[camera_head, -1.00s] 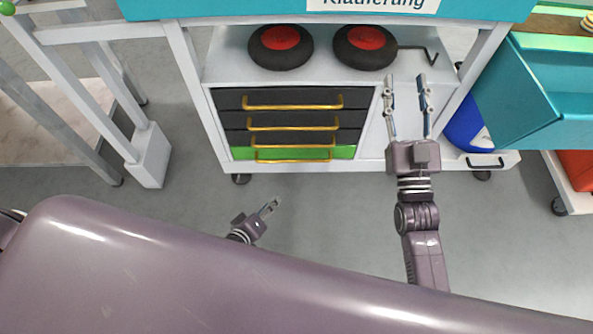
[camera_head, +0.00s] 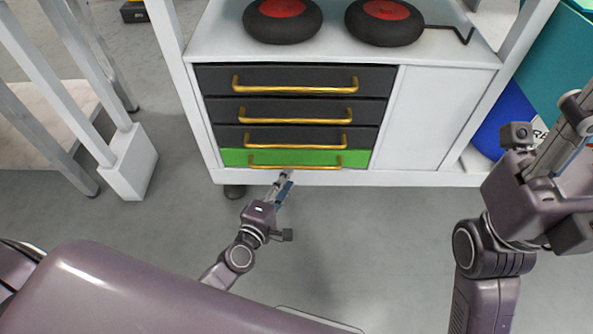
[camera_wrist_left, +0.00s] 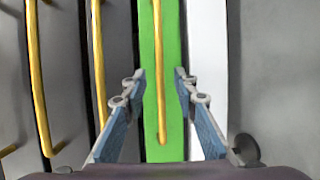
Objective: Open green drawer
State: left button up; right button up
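The green drawer (camera_head: 233,157) is the lowest of the drawers in the white cart and looks closed. Its yellow handle (camera_head: 295,165) runs across its front. My left gripper (camera_head: 285,178) is just in front of and below this handle, near its middle. In the left wrist view the green drawer (camera_wrist_left: 174,60) runs upright in the picture, and its handle (camera_wrist_left: 157,70) lies between the two spread fingers of my left gripper (camera_wrist_left: 158,82). The fingers are apart from the handle. My right gripper (camera_head: 570,135) is at the right edge, partly cut off.
Black drawers (camera_head: 290,108) with yellow handles sit above the green one. Black wheels with red hubs (camera_head: 283,18) lie on the cart's shelf. A white frame post (camera_head: 130,165) stands at the left. The floor (camera_head: 350,220) before the cart is clear.

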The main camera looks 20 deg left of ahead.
aim_at(296, 166)
pick_arm(q)
jog(key=b+x, duration=0.1)
jog(key=x, duration=0.5)
jog(key=shift+w+f, duration=0.1)
jog(key=shift+w, duration=0.25)
grip_shut()
